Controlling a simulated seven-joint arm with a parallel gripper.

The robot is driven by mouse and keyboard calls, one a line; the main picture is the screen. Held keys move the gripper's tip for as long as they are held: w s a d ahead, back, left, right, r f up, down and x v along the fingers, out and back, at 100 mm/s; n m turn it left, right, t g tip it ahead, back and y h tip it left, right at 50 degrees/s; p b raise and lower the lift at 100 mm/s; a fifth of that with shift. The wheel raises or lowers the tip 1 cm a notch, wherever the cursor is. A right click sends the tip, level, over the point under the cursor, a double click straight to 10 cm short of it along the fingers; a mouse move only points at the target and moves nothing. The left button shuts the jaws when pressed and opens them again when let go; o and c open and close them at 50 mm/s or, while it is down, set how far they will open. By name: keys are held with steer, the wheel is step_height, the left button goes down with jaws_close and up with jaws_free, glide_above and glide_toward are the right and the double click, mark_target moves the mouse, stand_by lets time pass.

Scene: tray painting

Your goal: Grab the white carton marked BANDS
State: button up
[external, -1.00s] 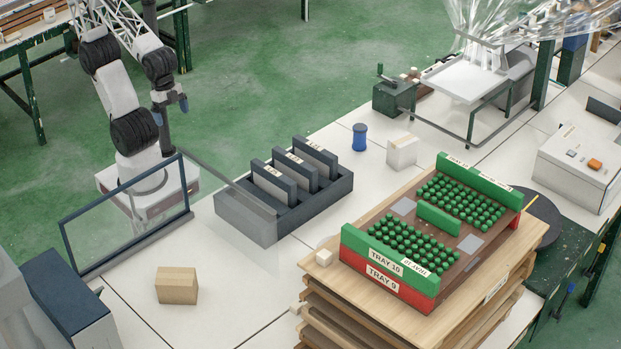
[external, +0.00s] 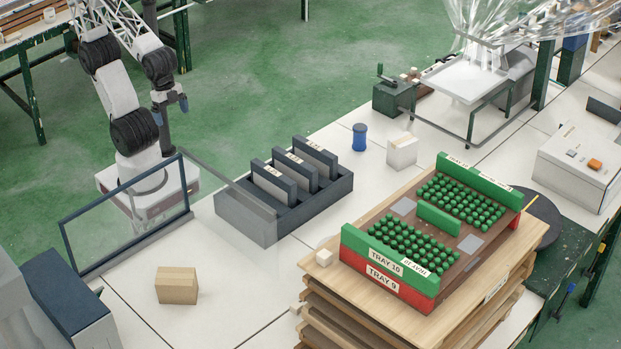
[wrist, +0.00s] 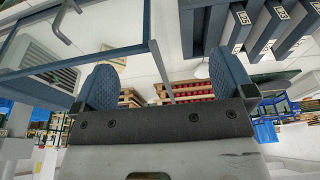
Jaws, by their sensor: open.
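A small white carton (external: 402,152) stands upright on the white bench, right of a blue spool and behind the tray stack. Its lettering is too small to read, so I cannot confirm the BANDS mark. My gripper (external: 170,110) hangs at the upper left, beyond the glass-panelled frame, far to the left of the carton and not touching it. In the wrist view my gripper (wrist: 165,85) has its two blue padded fingers wide apart with nothing held between them. I cannot make out the carton in the wrist view.
A dark rack (external: 228,208) holding several upright labelled plates stands between my gripper and the carton. A blue spool (external: 360,137) is just left of the carton. The tray stack (external: 330,278) stands in front. A tan box (external: 177,286) sits at the lower left.

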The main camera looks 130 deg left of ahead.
steer(key=shift+r, duration=0.1)
steer(key=w+v, duration=0.1)
steer(key=v, duration=0.4)
steer(key=w+a+r+m+y, duration=0.2)
steer(key=w+a+y, duration=0.1)
steer(key=w+a, duration=0.4)
steer(key=w+a+r+m+y, duration=0.1)
steer(key=w+a+r+y, duration=0.1)
steer(key=w+a, duration=0.45)
steer(key=m+y, duration=1.1)
steer(key=m, duration=0.6)
glide_above(393, 145)
steer(key=d, duration=0.1)
step_height(393, 145, down, 5)
steer(key=f, duration=3.1)
steer(key=shift+d, duration=0.3)
